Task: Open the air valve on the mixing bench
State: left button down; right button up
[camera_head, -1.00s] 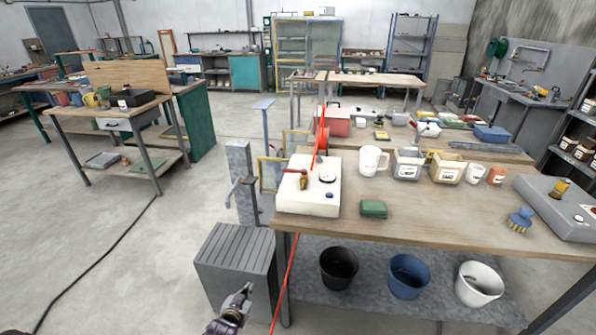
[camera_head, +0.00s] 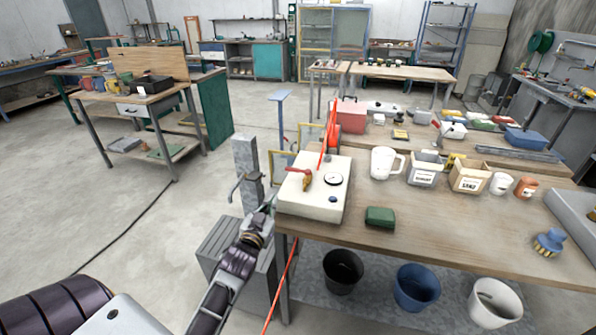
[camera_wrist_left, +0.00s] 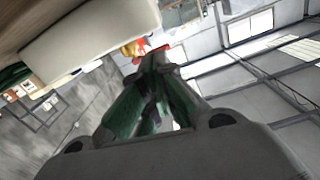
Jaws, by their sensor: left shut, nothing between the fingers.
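The air valve (camera_head: 307,181) has a red handle and a brass body. It stands on top of a white box (camera_head: 312,208) at the left end of the mixing bench (camera_head: 450,225), beside a round gauge (camera_head: 332,179). My left gripper (camera_head: 268,203) is shut and empty, just left of the white box and below its top, apart from the valve. In the left wrist view, the gripper's fingers (camera_wrist_left: 152,75) are together, and the red and brass valve (camera_wrist_left: 133,48) shows just beyond them, partly hidden. My right gripper is not in view.
A red hose (camera_head: 281,285) hangs down past the bench's left edge. A grey ribbed box (camera_head: 222,245) stands on the floor beside it. A green block (camera_head: 380,216) and a white jug (camera_head: 384,163) are on the bench.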

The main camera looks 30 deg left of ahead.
pick_arm(q)
jog(key=r, duration=0.1)
jog(key=n, duration=0.1)
jog(key=r, duration=0.1)
jog(key=shift+w+d+r, duration=0.3)
jog(key=shift+w, duration=0.05)
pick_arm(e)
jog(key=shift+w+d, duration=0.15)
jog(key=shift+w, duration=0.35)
pick_arm(q)
jog(key=shift+w, duration=0.15)
jog(key=p, duration=0.1)
send_near(298, 171)
jog(key=shift+w+a+r, duration=0.2)
jog(key=shift+w+a, duration=0.45)
jog(key=shift+a, duration=0.2)
jog(key=shift+w+a+r, duration=0.15)
jog(key=shift+w+a, duration=0.5)
jog(key=shift+a, duration=0.25)
jog(key=shift+x, duration=1.05)
jog(key=shift+p+x, duration=0.35)
jog(key=shift+x, duration=0.5)
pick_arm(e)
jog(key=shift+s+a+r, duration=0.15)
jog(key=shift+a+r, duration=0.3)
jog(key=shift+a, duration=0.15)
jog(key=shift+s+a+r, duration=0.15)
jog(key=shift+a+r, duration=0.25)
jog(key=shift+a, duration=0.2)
